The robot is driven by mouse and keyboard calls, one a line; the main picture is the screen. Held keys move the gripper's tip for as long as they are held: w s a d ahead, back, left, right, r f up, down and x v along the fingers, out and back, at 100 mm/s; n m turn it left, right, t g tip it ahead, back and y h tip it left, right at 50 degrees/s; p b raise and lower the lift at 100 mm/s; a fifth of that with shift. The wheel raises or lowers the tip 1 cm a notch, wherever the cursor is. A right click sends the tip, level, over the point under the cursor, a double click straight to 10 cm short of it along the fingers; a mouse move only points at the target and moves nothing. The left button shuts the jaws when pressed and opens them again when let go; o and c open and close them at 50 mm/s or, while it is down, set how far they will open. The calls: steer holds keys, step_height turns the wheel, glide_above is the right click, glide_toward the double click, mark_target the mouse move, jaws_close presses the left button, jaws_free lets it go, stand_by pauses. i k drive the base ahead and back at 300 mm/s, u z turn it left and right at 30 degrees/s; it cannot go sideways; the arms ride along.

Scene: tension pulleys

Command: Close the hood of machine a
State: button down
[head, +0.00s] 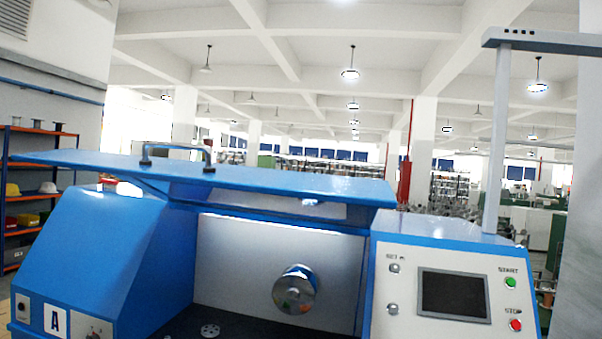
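Machine A (110,255) is a blue machine with a white "A" label (55,321) low on its left front. Its blue hood (270,182) is up, lying nearly flat above the open bay. A dark handle (178,150) stands on top of the hood, left of its middle. Under the hood, the bay shows a pale back panel (235,262) and a shiny round metal pulley (296,290). My gripper does not show in this view.
A control panel (385,265) with a dark screen (454,295), a green START button (510,283) and a red STOP button (515,324) is at the right. A grey post (497,140) with a top arm rises behind it. Shelves (40,190) stand at the left.

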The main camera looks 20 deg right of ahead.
mark_target(363, 198)
steer(key=i, duration=1)
